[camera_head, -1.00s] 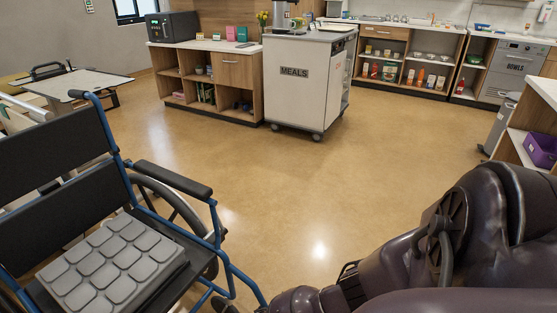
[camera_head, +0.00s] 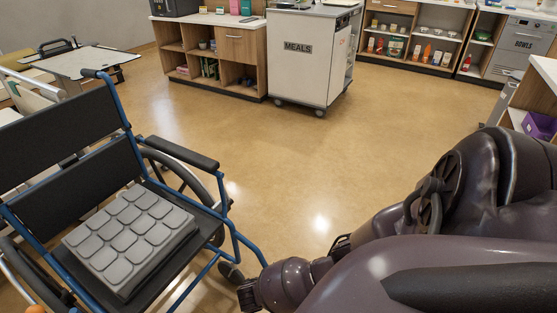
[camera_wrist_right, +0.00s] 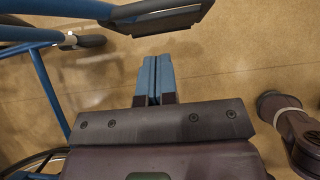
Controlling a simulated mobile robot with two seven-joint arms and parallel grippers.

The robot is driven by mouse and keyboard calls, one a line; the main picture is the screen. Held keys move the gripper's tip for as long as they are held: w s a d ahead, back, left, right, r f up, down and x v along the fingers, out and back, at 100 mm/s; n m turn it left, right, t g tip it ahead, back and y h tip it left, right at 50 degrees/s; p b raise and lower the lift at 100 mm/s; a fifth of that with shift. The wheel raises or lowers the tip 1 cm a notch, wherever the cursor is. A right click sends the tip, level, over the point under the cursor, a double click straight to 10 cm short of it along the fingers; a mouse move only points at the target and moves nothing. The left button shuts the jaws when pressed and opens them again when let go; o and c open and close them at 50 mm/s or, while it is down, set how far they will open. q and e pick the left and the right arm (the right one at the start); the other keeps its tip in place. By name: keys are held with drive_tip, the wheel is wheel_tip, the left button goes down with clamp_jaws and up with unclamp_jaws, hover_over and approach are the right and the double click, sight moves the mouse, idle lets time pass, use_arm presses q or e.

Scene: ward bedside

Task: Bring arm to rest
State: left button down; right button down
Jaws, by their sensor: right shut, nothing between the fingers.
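My right arm (camera_head: 440,240), dark purple-brown, fills the lower right of the head view and reaches left along the bottom edge. Its gripper fingers do not show clearly there. In the right wrist view my right gripper (camera_wrist_right: 155,80) shows two blue fingers pressed together, with nothing between them. The fingers are over the tan floor, beside blue tubes of the wheelchair frame (camera_wrist_right: 47,85). My left gripper is in neither view.
The wheelchair (camera_head: 180,152) stands at the left, close to my right arm's far end, with a grey segmented cushion (camera_head: 130,240) on its seat. Open floor (camera_head: 310,165) lies ahead. A meals cart (camera_head: 300,65) and shelves stand at the back. A purple bin (camera_head: 540,126) is at right.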

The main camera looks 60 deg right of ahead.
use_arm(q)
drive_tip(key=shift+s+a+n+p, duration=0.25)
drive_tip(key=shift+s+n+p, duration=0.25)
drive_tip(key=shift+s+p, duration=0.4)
use_arm(e)
drive_tip(key=v, duration=0.5)
drive_tip(key=shift+r, duration=0.4)
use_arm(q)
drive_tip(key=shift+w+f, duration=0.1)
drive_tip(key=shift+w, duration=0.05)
use_arm(e)
drive_tip(key=shift+a, duration=0.1)
